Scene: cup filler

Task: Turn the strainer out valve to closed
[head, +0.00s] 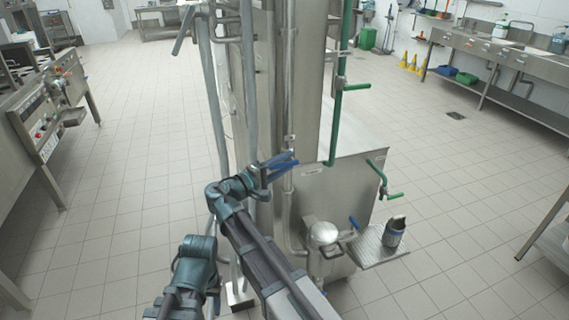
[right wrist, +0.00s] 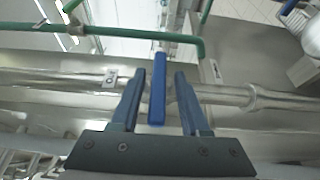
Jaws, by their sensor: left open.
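My right gripper (head: 280,165) is at the side of the steel cup filler machine (head: 322,195). In the right wrist view its two fingers (right wrist: 160,90) are open, one on each side of a blue valve handle (right wrist: 157,92), with a small gap on both sides. The handle is mounted by a steel pipe (right wrist: 225,94) and runs lengthwise between the fingers. No label naming this valve is readable. In the head view the fingers and the handle overlap, so they are hard to separate. Part of my left arm shows at the lower left; its fingers are not visible.
A green pipe (right wrist: 130,30) crosses above the handle.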

